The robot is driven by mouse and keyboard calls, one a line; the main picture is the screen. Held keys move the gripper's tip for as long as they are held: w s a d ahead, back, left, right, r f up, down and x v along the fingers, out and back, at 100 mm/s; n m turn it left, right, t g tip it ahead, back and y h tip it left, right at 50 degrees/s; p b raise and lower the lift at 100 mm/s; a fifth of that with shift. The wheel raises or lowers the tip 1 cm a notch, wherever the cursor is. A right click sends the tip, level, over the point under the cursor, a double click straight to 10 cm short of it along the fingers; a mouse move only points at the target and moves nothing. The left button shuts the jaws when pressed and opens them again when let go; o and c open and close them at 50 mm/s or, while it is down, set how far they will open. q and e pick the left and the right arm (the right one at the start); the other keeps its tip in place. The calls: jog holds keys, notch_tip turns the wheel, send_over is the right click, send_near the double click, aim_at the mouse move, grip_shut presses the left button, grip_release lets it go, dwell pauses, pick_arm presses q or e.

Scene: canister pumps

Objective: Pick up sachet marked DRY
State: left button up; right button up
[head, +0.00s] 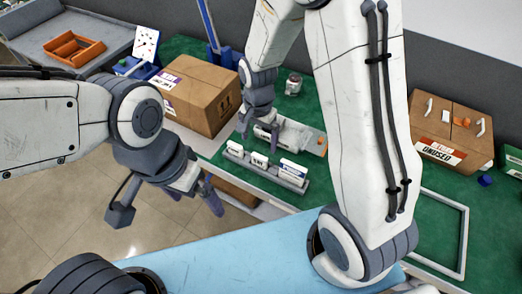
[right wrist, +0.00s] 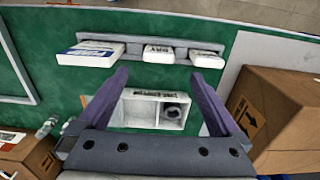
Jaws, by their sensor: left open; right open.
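A grey rack (head: 275,174) on the green mat holds three white packets in a row. Two are small: the left one (head: 235,149) and the middle one (head: 259,159). The right one (head: 293,169) is larger with a blue band. In the right wrist view the rack (right wrist: 228,48) lies beyond my fingertips. My right gripper (right wrist: 160,78) is open and empty over the mat, apart from the packets. My left gripper (head: 197,196) is open and empty, left of the rack over the floor.
A white compartment tray (right wrist: 147,112) shows between my right fingers. A cardboard box (head: 205,92) stands left of it in the head view. Another box with a red label (head: 449,130) and a white frame (head: 463,240) are at right. A jar (head: 293,84) stands behind.

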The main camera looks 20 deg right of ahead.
aim_at(259, 156)
notch_tip(259, 156, down, 4)
jog(key=shift+f, duration=0.1)
jog(key=shift+s+f+p, duration=0.1)
jog(key=shift+f+p, duration=0.6)
jog(key=shift+f, duration=1.9)
jog(key=c, duration=1.4)
jog(key=shift+r, duration=0.15)
